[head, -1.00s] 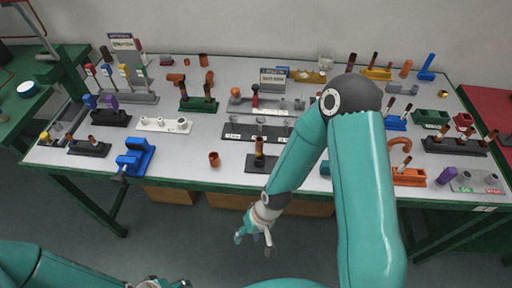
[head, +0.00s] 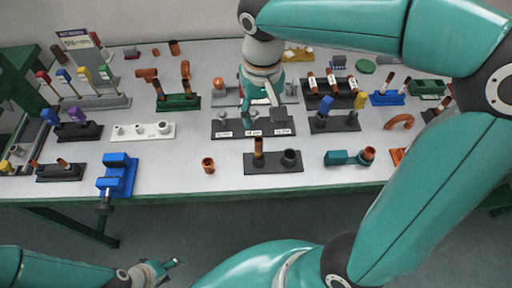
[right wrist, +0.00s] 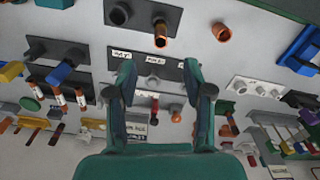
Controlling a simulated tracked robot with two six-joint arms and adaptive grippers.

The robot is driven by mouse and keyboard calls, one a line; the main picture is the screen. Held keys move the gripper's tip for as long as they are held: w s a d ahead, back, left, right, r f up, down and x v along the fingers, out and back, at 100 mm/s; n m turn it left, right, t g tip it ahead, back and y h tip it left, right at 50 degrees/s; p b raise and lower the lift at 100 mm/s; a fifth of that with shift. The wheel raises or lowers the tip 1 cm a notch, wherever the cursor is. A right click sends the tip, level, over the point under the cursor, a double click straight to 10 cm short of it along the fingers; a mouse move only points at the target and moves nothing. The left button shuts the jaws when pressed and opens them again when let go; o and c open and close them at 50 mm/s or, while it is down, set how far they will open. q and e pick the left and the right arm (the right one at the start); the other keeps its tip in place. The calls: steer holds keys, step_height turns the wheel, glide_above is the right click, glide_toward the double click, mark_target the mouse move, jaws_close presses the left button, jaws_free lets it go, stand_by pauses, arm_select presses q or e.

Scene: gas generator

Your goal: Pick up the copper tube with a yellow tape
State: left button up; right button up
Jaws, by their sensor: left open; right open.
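A copper tube (head: 259,150) stands upright in a dark two-socket holder (head: 272,168) near the table's front edge. It also shows in the right wrist view (right wrist: 160,36), where a yellowish band seems to circle it. My right gripper (head: 263,113) is open and empty above the dark labelled rack (head: 230,129), behind the tube. In the right wrist view its fingers (right wrist: 159,74) are spread, with the labelled rack beyond them and the tube beyond their tips. My left gripper (head: 166,267) is open and empty, low in front of the table.
Several copper tubes with white bands (head: 331,82) stand in a rack behind and right. A short copper cup (head: 208,164) and a blue vise (head: 117,175) lie left of the holder. A teal fitting (head: 345,158) lies right. Bare table surrounds the cup.

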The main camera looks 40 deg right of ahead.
mark_target(258, 139)
step_height(258, 139, down, 8)
steer(key=shift+w+a+r, duration=0.1)
steer(key=shift+w+a, duration=0.05)
steer(key=shift+w+d+f, duration=0.15)
steer(key=shift+f, duration=1.2)
steer(key=shift+w+d+f, duration=0.1)
steer(key=shift+f, duration=1.2)
jaws_close()
steer(key=shift+r, duration=0.2)
